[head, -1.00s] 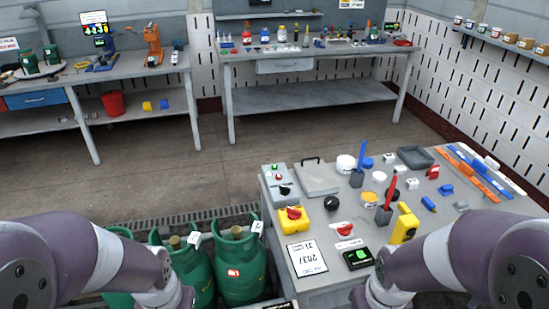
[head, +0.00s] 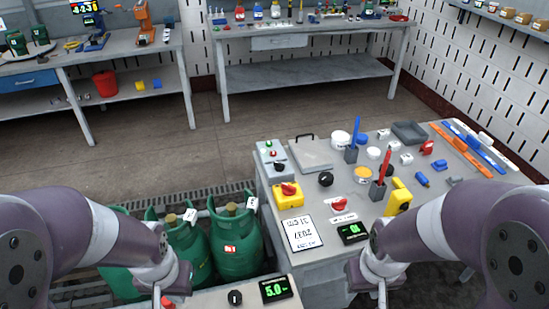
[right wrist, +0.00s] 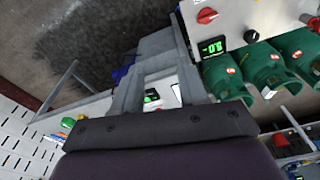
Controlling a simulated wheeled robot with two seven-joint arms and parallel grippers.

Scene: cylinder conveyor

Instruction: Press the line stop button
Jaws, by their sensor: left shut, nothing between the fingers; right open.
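A yellow box with a red knob (head: 289,190) sits at the near left corner of the right-hand table. A grey control box with small green and red buttons (head: 272,155) is behind it. A red part (head: 169,301) shows at the bottom edge, beside my left gripper (head: 157,295); I cannot tell which red part is the line stop button. My left gripper is shut and empty, partly cut off by the frame. My right gripper (head: 382,293) hangs by the table's near edge; in the right wrist view (right wrist: 160,78) its fingers are apart with nothing between.
A near panel holds a black knob (head: 235,297) and a green-lit display (head: 276,289). Green gas cylinders (head: 237,240) stand behind it. The right-hand table (head: 310,207) carries a red switch (head: 339,205), pen holders and tools. Open floor (head: 180,150) lies beyond.

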